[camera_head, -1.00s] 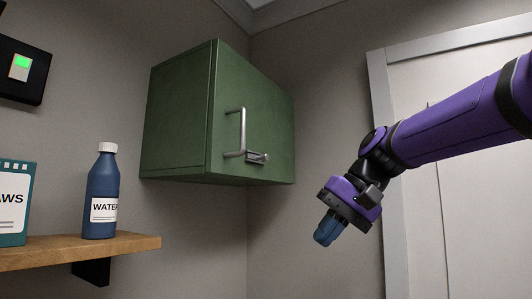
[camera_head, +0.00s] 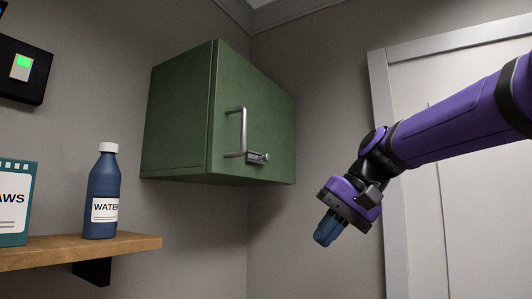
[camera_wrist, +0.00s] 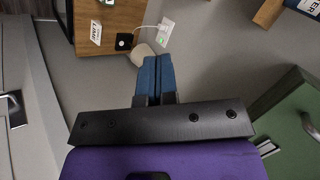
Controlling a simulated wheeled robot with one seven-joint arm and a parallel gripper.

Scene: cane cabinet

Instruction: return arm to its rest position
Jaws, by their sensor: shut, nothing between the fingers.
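My gripper (camera_head: 327,232) hangs from my purple arm at the right of the head view, pointing down and slightly left. Its blue fingers are together with nothing between them. They also show at the middle of the wrist view (camera_wrist: 156,78). The gripper is in free air, apart from the green wall cabinet (camera_head: 180,120), which is to its upper left in the head view. The cabinet's door looks shut, with a metal handle (camera_head: 237,132) and a small latch (camera_head: 257,157).
A wooden shelf (camera_head: 90,248) at the left holds a blue water bottle (camera_head: 103,195) and a teal box (camera_head: 14,205). A black wall panel (camera_head: 22,70) has a green light. A pale door (camera_head: 460,210) stands behind my arm. The wrist view shows a wooden surface (camera_wrist: 110,22) and a door handle (camera_wrist: 10,103).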

